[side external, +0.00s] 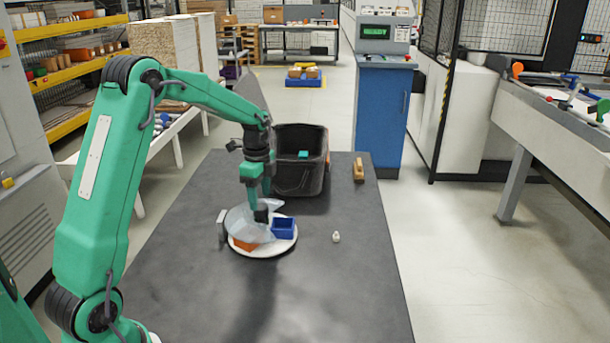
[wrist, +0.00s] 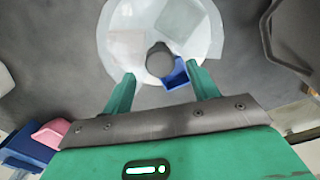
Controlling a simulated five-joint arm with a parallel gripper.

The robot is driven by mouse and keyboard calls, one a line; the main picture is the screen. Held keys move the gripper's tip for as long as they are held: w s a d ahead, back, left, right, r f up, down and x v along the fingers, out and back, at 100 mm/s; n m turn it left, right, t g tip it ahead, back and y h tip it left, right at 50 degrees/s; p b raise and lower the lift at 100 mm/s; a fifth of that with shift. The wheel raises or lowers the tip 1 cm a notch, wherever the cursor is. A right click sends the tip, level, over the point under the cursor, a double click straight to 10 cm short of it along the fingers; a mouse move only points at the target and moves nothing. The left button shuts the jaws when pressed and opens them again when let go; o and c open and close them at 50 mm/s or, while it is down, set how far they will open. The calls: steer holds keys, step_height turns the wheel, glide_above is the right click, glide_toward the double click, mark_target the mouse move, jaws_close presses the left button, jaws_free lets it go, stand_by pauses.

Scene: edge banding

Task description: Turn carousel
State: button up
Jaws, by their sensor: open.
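The carousel is a white round plate (side external: 262,251) on the dark table; it also shows in the wrist view (wrist: 112,42). A blue bin (side external: 284,228) stands on its right side and an orange bin (side external: 244,244) at its front left. A clear, see-through cover (side external: 238,222) lies over part of it. A dark round knob (wrist: 159,60) rises from the middle. My gripper (wrist: 162,80) is open, pointing down over the plate, with its fingers apart on either side near the knob and blue bin. In the side view my gripper (side external: 258,198) hides part of the knob; contact cannot be told.
A black crate (side external: 300,180) with a teal item inside stands behind the carousel. A yellow-brown block (side external: 359,170) lies at the back right and a small white piece (side external: 336,237) right of the plate. A grey upright piece (side external: 221,223) stands at its left. The front right table is clear.

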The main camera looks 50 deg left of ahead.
mark_target(261, 206)
steer(key=shift+f, duration=1.75)
jaws_close()
